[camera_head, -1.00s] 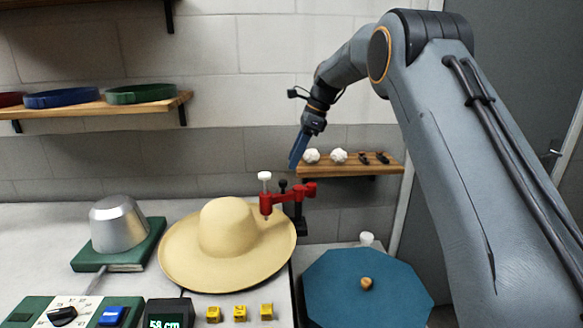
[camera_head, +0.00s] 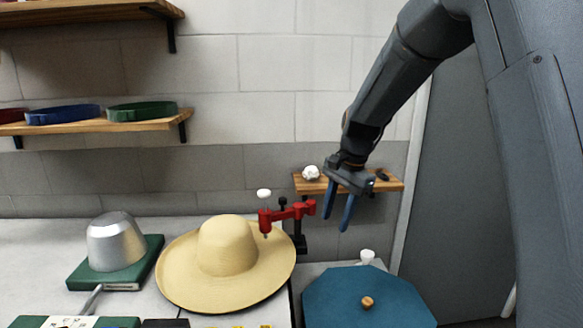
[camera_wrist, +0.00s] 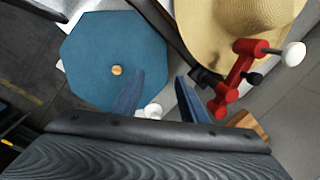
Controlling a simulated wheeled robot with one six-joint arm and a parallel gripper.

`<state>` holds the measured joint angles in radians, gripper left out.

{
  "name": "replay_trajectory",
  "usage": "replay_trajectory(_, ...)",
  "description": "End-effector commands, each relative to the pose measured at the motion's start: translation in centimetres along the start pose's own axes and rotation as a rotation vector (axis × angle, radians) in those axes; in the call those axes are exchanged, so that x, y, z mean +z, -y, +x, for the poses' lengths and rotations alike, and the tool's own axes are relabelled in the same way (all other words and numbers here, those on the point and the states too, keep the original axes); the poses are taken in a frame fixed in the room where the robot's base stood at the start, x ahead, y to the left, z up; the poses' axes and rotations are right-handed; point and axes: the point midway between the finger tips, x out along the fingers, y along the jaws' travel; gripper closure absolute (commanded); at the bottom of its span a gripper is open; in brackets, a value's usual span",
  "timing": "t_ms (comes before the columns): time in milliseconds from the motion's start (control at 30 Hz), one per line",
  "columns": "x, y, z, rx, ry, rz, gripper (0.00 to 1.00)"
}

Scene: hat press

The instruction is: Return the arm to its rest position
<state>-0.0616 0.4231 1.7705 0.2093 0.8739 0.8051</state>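My gripper (camera_head: 338,208) hangs pointing down in front of the small wall shelf at the right, its two blue fingers apart with nothing between them. It also shows in the wrist view (camera_wrist: 160,95), fingers spread. The straw hat (camera_head: 228,246) lies on the bench to the left of the gripper, with the red press device (camera_head: 287,214) over its brim. In the wrist view the hat (camera_wrist: 225,30) and the red device (camera_wrist: 240,78) are at upper right. My gripper touches none of these.
A blue octagonal board (camera_head: 400,300) with a wooden knob (camera_head: 367,302) sits below right. A metal form (camera_head: 115,242) stands on a green base at left. The small shelf (camera_head: 312,186) is behind the gripper; a shelf with bands (camera_head: 90,126) is at upper left.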

Motion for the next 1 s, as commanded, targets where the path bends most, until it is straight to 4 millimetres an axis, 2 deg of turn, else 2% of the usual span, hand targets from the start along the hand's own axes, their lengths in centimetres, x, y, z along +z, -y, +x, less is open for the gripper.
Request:
replay_trajectory(33,0.6,-2.3,0.2,0.010,-0.015,-0.062,0.61)
replay_trajectory(300,4.6,-14.1,2.1,0.069,-0.087,-0.470,0.61)
replay_trajectory(400,6.4,-18.2,2.8,0.092,-0.103,-0.616,0.61)
replay_trajectory(500,8.0,-21.4,3.5,0.110,-0.112,-0.736,0.61)
replay_trajectory(600,9.2,-23.7,3.9,0.122,-0.117,-0.820,0.61)
replay_trajectory(700,9.8,-24.8,4.2,0.128,-0.120,-0.866,0.61)
replay_trajectory(1000,10.0,-25.2,4.3,0.131,-0.120,-0.881,0.61)
